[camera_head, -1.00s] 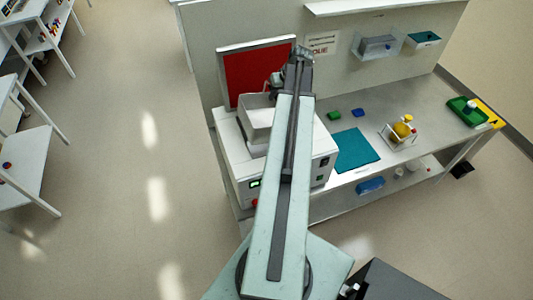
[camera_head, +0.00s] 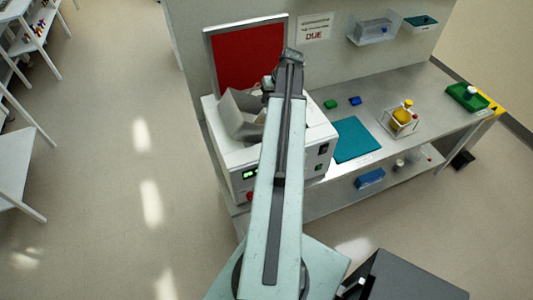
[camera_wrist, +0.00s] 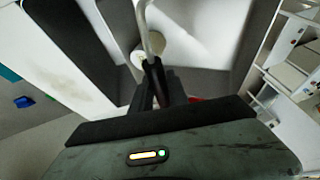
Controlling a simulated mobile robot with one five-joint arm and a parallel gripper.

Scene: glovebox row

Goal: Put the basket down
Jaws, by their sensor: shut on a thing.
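The basket (camera_head: 238,115) is a pale grey, open-topped box. In the head view it is tilted, over the top of a white machine (camera_head: 228,152). I cannot tell whether it touches the machine. The basket's grey walls (camera_wrist: 205,82) spread out beyond the fingers, with a small round cream thing (camera_wrist: 150,47) inside. In the head view my arm hides the basket's right side and the fingertips.
A red panel (camera_head: 248,55) stands behind the machine. To the right, the bench holds a teal mat (camera_head: 357,140), a small rack with a yellow thing (camera_head: 402,120), small green and blue blocks, and a green tray (camera_head: 467,97). The bench beyond the mat has free room.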

